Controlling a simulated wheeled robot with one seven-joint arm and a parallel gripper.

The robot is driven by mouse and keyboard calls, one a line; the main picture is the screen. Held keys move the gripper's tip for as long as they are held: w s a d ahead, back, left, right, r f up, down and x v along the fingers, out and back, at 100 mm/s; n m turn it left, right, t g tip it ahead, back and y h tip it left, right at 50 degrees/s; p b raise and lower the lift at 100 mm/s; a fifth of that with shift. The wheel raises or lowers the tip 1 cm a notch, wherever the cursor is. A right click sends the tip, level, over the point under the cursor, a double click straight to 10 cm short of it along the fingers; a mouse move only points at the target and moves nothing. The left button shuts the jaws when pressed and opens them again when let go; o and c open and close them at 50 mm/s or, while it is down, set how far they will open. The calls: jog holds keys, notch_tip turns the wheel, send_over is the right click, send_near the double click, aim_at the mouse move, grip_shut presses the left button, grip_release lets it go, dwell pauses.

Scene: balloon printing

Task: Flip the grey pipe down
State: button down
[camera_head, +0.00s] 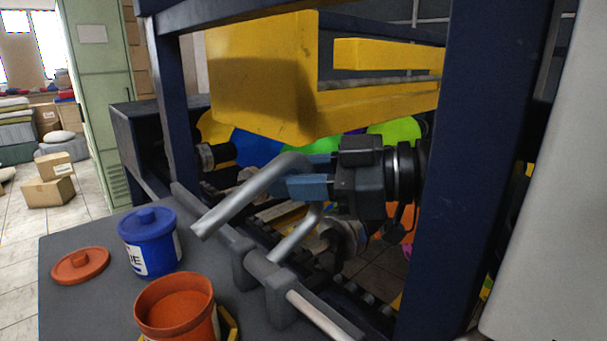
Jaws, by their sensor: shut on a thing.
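The grey pipe (249,193) is a bent metal tube in the middle of the head view. Its upper part rises to a bend, and its open end slopes down to the left, above the machine's front edge. A second stretch of grey tube (297,234) runs down to the mount at the edge. My gripper (303,177), with blue fingertips, comes in from the right and is shut on the pipe near its bend. The exact contact is partly hidden by the fingers.
A yellow housing (262,85) hangs just above my gripper. A dark blue post (473,170) stands close on the right. A blue lidded pot (150,242), an open orange pot (176,308) and an orange lid (81,266) are on the grey table (75,310). Rollers lie behind the pipe.

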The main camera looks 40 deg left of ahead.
jog(key=c, duration=1)
grip_release()
jog(key=shift+c, duration=0.2)
jog(key=shift+d, duration=0.1)
jog(key=b+v, duration=0.1)
jog(key=v, duration=0.6)
jog(key=shift+d, duration=0.25)
jog(key=shift+w+r, duration=0.15)
